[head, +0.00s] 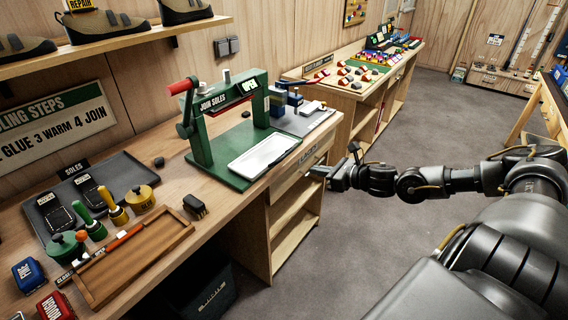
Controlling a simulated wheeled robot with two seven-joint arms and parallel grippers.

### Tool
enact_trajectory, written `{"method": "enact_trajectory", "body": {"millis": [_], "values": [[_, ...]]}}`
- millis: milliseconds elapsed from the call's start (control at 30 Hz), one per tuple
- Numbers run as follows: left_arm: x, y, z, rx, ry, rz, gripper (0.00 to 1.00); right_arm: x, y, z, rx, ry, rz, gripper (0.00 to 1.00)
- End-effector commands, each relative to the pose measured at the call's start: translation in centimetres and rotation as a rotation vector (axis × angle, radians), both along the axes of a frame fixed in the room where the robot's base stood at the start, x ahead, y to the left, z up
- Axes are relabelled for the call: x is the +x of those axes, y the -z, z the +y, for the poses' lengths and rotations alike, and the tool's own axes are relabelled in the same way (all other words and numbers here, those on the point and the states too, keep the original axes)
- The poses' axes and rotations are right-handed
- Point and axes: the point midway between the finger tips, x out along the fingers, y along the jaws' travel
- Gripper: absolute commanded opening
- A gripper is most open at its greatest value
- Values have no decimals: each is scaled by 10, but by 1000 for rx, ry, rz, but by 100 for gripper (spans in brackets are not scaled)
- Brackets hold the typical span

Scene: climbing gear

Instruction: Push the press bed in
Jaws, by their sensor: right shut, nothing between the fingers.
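The green press (225,115) stands on the wooden workbench, with "JOIN SOLES" on its crossbar and a lever with a red grip (182,86) at its upper left. The press bed is a white tray (262,155) on the press's green base, sticking out in front of the frame toward the bench's front edge. My right gripper (322,172) is shut and empty. It is in front of the bench near the drawer, to the right of the bed and apart from it in the picture. My left gripper is not in view.
A wooden tray (178,236), handled tools, a tin and a dark soles tray (130,178) lie on the bench left of the press. A grey mat (308,122) with small items is right of it. Floor (400,120) beside the bench is clear.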

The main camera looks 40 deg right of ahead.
Motion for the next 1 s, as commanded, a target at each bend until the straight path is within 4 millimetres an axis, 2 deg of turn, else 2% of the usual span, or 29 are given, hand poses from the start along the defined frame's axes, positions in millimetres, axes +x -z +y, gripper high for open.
{"method": "enact_trajectory", "body": {"millis": [167, 567, 700, 1000], "values": [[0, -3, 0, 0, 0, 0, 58, 19, 3, 6, 8, 3, -6, 0], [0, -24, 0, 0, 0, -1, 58, 89, 25, 27, 8, 2, -3, 0], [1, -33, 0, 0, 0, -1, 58, 109, 25, 33, 5, 1, -1, 0], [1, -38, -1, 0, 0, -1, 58, 126, 29, 38, 3, 2, 2, 0]]}}
